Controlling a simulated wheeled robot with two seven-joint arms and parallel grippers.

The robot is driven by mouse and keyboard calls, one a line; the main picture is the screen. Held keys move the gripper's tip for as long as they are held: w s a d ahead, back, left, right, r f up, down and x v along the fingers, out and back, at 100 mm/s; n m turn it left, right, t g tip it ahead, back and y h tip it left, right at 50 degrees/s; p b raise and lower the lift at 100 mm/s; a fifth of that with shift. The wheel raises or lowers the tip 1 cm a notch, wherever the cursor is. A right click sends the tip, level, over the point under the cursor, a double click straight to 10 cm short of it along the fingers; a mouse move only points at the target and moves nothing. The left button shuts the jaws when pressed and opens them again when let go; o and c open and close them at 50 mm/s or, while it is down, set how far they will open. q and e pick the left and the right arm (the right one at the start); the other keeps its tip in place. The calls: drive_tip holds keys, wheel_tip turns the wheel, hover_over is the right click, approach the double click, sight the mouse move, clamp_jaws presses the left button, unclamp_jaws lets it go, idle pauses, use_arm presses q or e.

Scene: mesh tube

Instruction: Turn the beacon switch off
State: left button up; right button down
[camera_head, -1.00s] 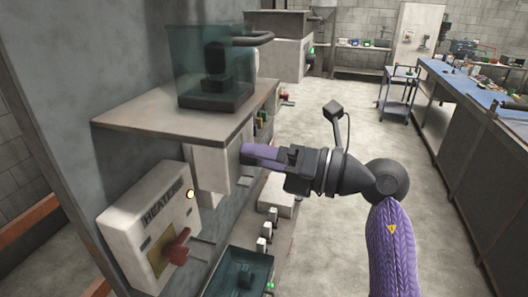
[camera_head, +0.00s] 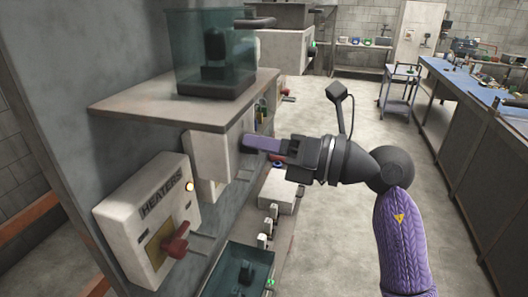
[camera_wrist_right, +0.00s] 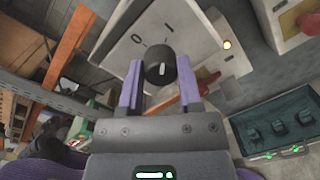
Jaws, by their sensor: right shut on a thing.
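A black rotary knob (camera_wrist_right: 160,64) with a white mark sits on a pale switch panel (camera_wrist_right: 188,30) marked 0 and I in the right wrist view. Its name label is not readable. My right gripper (camera_wrist_right: 160,72) has its purple fingers on both sides of the knob, shut on it. The knob's white mark lies on the side towards the gripper. In the head view my right gripper (camera_head: 248,143) reaches the pale box (camera_head: 212,155) under the shelf; its knob is hidden there. My left gripper is not in view.
A HEATERS box (camera_head: 148,225) with a red lever (camera_head: 176,240) and a lit lamp (camera_head: 189,186) is nearer on the wall. A shelf (camera_head: 150,105) with a teal clear case (camera_head: 212,50) overhangs the box. The aisle floor is clear.

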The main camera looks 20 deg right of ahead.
drive_tip(key=n+b, duration=0.9)
drive_tip(key=n, duration=0.1)
drive_tip(key=shift+f+y+b, duration=0.1)
drive_tip(key=shift+y+b, duration=0.2)
drive_tip(key=shift+n, duration=0.3)
drive_tip(key=shift+c, duration=1.4)
unclamp_jaws()
